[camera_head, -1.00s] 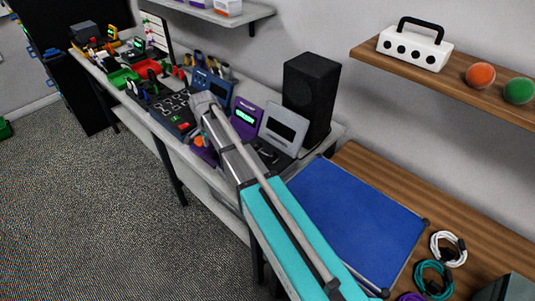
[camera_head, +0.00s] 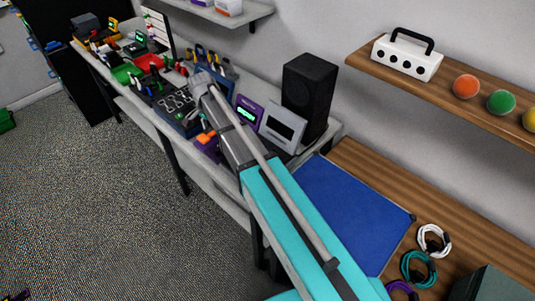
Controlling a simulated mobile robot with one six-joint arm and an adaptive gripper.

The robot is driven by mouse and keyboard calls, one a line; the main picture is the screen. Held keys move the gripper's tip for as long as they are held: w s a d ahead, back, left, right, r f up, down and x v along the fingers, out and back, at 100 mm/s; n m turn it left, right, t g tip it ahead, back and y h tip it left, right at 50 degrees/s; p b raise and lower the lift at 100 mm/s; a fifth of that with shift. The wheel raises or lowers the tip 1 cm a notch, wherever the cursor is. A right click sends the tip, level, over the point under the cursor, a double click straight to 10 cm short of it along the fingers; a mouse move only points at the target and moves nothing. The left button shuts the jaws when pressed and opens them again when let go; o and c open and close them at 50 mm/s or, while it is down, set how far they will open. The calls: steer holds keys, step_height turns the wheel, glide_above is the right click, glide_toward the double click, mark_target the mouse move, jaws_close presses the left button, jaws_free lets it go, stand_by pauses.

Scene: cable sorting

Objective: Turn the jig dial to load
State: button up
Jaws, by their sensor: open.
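My arm reaches from the lower right to the far bench, its grey wrist end (camera_head: 203,84) over the bench beside a dark panel. I cannot make out my gripper's fingers; the arm hides that spot. The dark panel (camera_head: 178,104) has several pale ring marks on top. I cannot pick out a jig dial or a load mark at this size. A purple block with an orange top (camera_head: 207,141) sits at the bench's front edge, left of my arm.
A purple device with a green display (camera_head: 248,112), a grey screen unit (camera_head: 282,126) and a black speaker (camera_head: 309,92) stand right of my arm. Red (camera_head: 150,63) and green bins (camera_head: 124,73) lie farther left. A blue mat (camera_head: 345,215) and coiled cables (camera_head: 418,268) lie on the wooden table.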

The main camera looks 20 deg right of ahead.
steer(key=s+d+n, duration=0.1)
steer(key=s+d, duration=0.1)
steer(key=s, duration=0.1)
steer(key=s+d+r+n+p, duration=0.1)
steer(key=s+d+n, duration=0.1)
steer(key=s+d, duration=0.1)
steer(key=s+d+r+n, duration=0.1)
steer(key=s+d, duration=0.2)
steer(key=s, duration=0.1)
steer(key=shift+r+p, duration=0.15)
steer(key=shift+p, duration=0.25)
steer(key=s+d+n, duration=0.5)
steer(key=s+d, duration=0.1)
steer(key=s, duration=0.6)
steer(key=shift+d+n, duration=0.4)
steer(key=shift+s+r, duration=0.1)
